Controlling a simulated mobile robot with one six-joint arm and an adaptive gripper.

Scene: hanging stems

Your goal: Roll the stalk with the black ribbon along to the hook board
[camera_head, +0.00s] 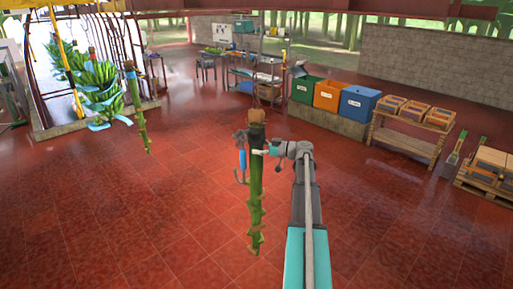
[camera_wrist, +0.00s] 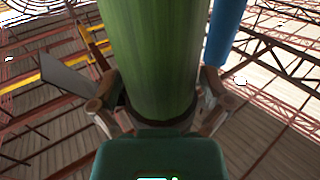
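The green stalk (camera_head: 255,190) hangs upright near the middle of the head view, with a jagged lower part and a brown top. A dark band, which looks like the black ribbon (camera_head: 256,131), is round its upper part. My gripper (camera_head: 261,151) is at the stalk's upper part, coming from the right. In the wrist view the stalk (camera_wrist: 152,60) stands between my gripper's fingers (camera_wrist: 160,112), which close against both sides near a dark band. I cannot make out the hook board with certainty.
A blue-handled hook tool (camera_head: 242,160) hangs just left of the stalk. Another stalk (camera_head: 138,112) with a blue ribbon and green banana bunches (camera_head: 98,85) hang at the left. Coloured bins (camera_head: 328,96) and a crate table (camera_head: 410,140) stand at the right. The red floor between is clear.

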